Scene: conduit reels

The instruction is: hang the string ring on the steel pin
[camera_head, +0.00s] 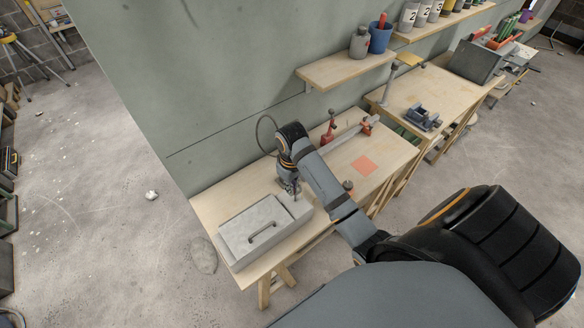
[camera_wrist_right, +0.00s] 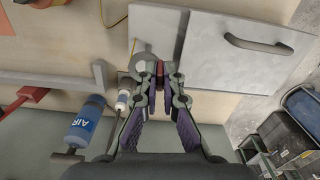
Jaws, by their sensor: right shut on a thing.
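My right gripper (camera_head: 293,192) is low over the near end of the workbench, beside the grey box. In the right wrist view its fingertips (camera_wrist_right: 160,72) are closed on a small dark red piece (camera_wrist_right: 160,67), which I take as part of the string ring. A thin tan strand (camera_wrist_right: 134,47) shows just left of the fingertips; the ring's full outline cannot be made out. A grey round disc (camera_wrist_right: 142,62) lies partly behind the left fingertip. I cannot clearly pick out the steel pin. My left gripper is not in view.
The grey box (camera_head: 263,230) with a dark handle (camera_wrist_right: 257,44) stands right beside the gripper. An orange square (camera_head: 365,165) marks the bench (camera_head: 215,199). Red clamps stand along the wall side. A shelf (camera_head: 345,71) overhangs the bench. A blue AIR can (camera_wrist_right: 85,122) shows in the wrist view.

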